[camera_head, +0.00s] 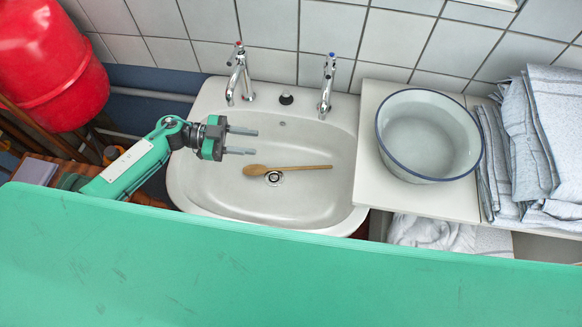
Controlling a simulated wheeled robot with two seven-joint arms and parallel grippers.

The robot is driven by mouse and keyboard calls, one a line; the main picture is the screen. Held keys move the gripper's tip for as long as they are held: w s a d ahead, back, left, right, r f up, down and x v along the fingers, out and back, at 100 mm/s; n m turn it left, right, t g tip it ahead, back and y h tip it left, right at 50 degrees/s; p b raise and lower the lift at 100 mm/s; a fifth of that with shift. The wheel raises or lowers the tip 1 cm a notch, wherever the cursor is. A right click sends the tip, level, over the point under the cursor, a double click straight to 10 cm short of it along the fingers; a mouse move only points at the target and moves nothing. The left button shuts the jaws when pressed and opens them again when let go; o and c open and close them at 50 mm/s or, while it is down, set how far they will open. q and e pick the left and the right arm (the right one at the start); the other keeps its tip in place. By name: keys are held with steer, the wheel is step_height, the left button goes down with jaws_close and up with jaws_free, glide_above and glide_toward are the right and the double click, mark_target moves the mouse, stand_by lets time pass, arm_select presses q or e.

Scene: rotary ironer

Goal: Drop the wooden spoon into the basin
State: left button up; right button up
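A wooden spoon (295,168) lies in the white sink (220,196), across the drain, with its head to the left and its handle to the right. A white enamel basin (428,135) with a blue rim stands on the white counter right of the sink; it looks empty. My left gripper (256,142) is over the left part of the sink, above and left of the spoon in the picture. Its two fingers are apart with nothing between them. The spoon is clear of the fingers. My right gripper is not in view.
Two chrome taps (327,86) stand at the sink's back edge, with a dark plug (286,98) between them. Folded cloths (535,140) are stacked right of the basin. A red container (50,65) is at the upper left. A tiled wall (390,35) closes off the back.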

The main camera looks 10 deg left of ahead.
arm_select(q)
steer(key=s+a+r+b, duration=0.1)
steer(key=a+b, duration=0.2)
steer(key=a, duration=0.8)
steer(key=shift+a+r, duration=0.15)
steer(key=shift+r, duration=0.05)
steer(key=shift+s, duration=0.1)
